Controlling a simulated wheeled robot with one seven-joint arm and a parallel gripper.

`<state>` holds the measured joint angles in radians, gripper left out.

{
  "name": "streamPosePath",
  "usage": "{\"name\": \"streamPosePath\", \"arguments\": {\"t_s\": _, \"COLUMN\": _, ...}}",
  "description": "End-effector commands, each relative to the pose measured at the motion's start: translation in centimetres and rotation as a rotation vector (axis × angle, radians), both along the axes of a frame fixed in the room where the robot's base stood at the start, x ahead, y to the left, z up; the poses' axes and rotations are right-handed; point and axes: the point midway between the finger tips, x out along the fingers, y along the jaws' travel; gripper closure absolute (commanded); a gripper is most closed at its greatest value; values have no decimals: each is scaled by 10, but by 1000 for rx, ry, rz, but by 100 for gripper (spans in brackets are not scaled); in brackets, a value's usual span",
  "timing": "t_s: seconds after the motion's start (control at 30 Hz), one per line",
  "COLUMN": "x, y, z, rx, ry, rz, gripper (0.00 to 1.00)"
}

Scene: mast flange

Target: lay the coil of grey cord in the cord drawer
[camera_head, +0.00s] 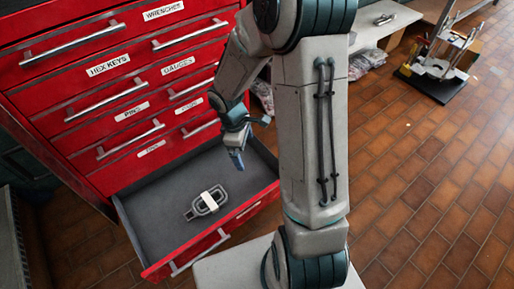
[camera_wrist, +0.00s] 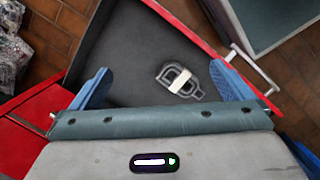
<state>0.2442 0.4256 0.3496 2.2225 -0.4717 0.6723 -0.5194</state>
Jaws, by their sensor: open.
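The coil of grey cord (camera_head: 207,204), bound with a white band, lies flat on the dark floor of an open red drawer (camera_head: 160,229) at the bottom of the cabinet. My gripper (camera_head: 238,160) is above the back right part of this drawer, apart from the coil. In the wrist view the coil (camera_wrist: 180,82) lies on the drawer floor beyond the spread blue fingers of my gripper (camera_wrist: 163,85). The gripper is open and holds nothing. The open drawer's front label is too small to read.
The red cabinet (camera_head: 75,65) has several shut drawers with labels such as wrenches, hex keys and gauges. A pale bench (camera_head: 385,22) stands at the back, with bagged items (camera_head: 368,60) beneath it. A metal fixture (camera_head: 440,65) stands on the tiled floor at right, where much floor is clear.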

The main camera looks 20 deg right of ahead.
Motion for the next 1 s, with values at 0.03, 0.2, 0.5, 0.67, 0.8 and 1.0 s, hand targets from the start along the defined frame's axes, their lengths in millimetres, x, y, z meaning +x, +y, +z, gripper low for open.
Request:
{"name": "streamPosePath", "arguments": {"t_s": 0.03, "x": -6, "y": -3, "z": 19, "rx": -21, "ry": -28, "rz": -62, "gripper": 0}}
{"name": "streamPosePath", "arguments": {"t_s": 0.2, "x": -35, "y": -8, "z": 70, "rx": -48, "ry": -101, "rz": -307, "gripper": 0}}
{"name": "streamPosePath", "arguments": {"t_s": 0.5, "x": -97, "y": -1, "z": 138, "rx": 31, "ry": -219, "rz": -732, "gripper": 0}}
{"name": "streamPosePath", "arguments": {"t_s": 0.67, "x": -123, "y": 7, "z": 156, "rx": 105, "ry": -242, "rz": -891, "gripper": 0}}
{"name": "streamPosePath", "arguments": {"t_s": 0.8, "x": -134, "y": 11, "z": 162, "rx": 143, "ry": -246, "rz": -959, "gripper": 0}}
{"name": "streamPosePath", "arguments": {"t_s": 1.0, "x": -137, "y": 12, "z": 163, "rx": 153, "ry": -245, "rz": -977, "gripper": 0}}
